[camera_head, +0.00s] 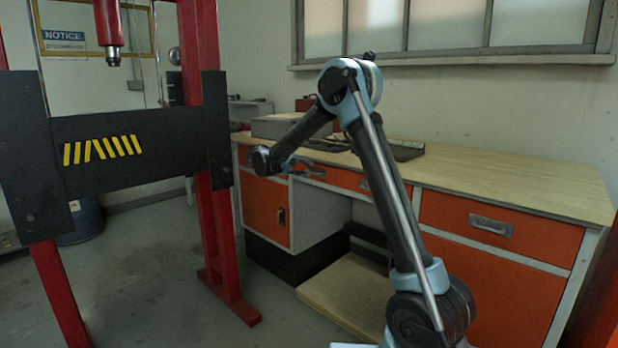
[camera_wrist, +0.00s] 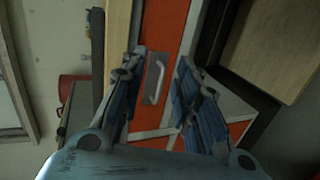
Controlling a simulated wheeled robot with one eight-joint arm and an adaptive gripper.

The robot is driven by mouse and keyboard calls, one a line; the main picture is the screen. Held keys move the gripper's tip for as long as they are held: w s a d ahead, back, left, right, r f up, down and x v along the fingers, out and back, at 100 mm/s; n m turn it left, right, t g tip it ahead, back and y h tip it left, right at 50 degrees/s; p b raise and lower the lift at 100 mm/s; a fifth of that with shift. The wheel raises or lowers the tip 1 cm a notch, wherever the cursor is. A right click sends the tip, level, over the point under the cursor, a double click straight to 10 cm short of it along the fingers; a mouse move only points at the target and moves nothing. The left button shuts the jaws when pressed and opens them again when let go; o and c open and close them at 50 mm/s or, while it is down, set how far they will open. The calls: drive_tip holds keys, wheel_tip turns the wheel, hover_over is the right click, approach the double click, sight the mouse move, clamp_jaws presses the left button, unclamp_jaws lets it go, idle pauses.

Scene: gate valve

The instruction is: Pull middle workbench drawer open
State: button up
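The middle workbench drawer (camera_head: 343,179) has a narrow orange front below the wooden top, above the knee space. It looks shut. In the wrist view, its orange front (camera_wrist: 172,30) runs up the picture, with a pale bar handle (camera_wrist: 155,82) on a grey plate. My gripper (camera_wrist: 157,85) is open, with one finger on each side of the handle in this view. I cannot tell whether the fingers touch the handle or how far off they are. In the head view, my gripper (camera_head: 312,169) is small and partly lost against the drawer front.
The workbench top (camera_head: 500,177) carries a grey case at its left. An orange right-hand drawer (camera_head: 490,227) and a left cabinet door (camera_head: 265,208) flank the knee space. A low wooden board (camera_head: 345,292) lies beneath. A red press frame (camera_head: 215,235) stands left of my arm.

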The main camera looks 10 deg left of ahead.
drive_tip(key=w+a+f+n+t, duration=0.1)
drive_tip(key=w+a+f+t, duration=0.15)
drive_tip(key=a, duration=0.75)
drive_tip(key=s+d+f+x, duration=0.1)
drive_tip(key=x, duration=1.5)
drive_tip(key=shift+w+d, duration=0.2)
drive_tip(key=shift+w, duration=0.15)
drive_tip(key=shift+f+g, duration=0.1)
drive_tip(key=shift+g, duration=0.15)
